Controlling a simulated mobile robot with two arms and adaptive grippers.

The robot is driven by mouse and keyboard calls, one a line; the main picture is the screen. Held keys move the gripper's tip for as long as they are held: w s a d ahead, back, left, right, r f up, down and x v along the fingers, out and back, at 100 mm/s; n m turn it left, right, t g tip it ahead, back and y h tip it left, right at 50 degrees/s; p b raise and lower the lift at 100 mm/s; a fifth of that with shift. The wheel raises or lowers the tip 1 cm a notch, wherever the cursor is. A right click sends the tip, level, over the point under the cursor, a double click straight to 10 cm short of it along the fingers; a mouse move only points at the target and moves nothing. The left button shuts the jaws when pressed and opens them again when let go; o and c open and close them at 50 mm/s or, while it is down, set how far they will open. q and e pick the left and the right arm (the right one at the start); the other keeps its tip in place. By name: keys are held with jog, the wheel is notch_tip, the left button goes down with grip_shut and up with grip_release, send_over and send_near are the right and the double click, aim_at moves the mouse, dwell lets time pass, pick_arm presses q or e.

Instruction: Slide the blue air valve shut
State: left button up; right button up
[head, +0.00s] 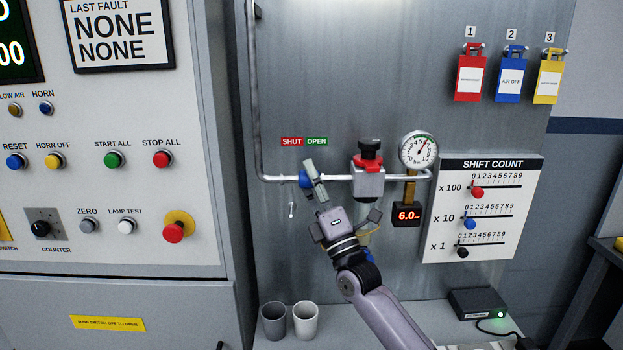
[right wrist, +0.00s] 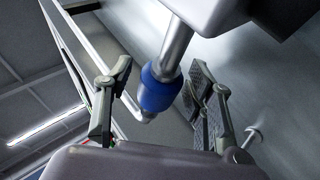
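The blue air valve (head: 304,181) is a blue sleeve on the horizontal silver pipe, under the red SHUT and green OPEN label (head: 304,141). A finger of my right gripper partly hides it in the head view, so its exact position under the label is hard to tell. My right gripper (head: 345,192) is open in front of the pipe. In the right wrist view the blue sleeve (right wrist: 158,90) shows between the two spread fingers of the right gripper (right wrist: 160,95), apparently touching neither. My left gripper is not in view.
Right of the sleeve on the pipe stand a grey block with a black and red knob (head: 369,170) and a pressure gauge (head: 418,151). A red display (head: 407,214) reads 6.0. A small hook (head: 291,209) sits below the pipe. Two cups (head: 305,320) stand below.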

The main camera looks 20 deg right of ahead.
aim_at(295, 179)
jog(key=c, duration=1)
jog(key=shift+w+a, duration=0.1)
jog(key=shift+a, duration=0.35)
jog(key=shift+c, duration=0.4)
jog(key=shift+w+a+p, duration=0.2)
jog(key=shift+a, duration=0.4)
jog(key=shift+w+a+p, duration=0.15)
jog(key=shift+a, duration=0.45)
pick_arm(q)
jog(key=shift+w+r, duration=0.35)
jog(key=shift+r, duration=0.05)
pick_arm(e)
jog(key=o, duration=1.2)
jog(key=shift+w+a, duration=0.1)
jog(key=shift+a, duration=0.05)
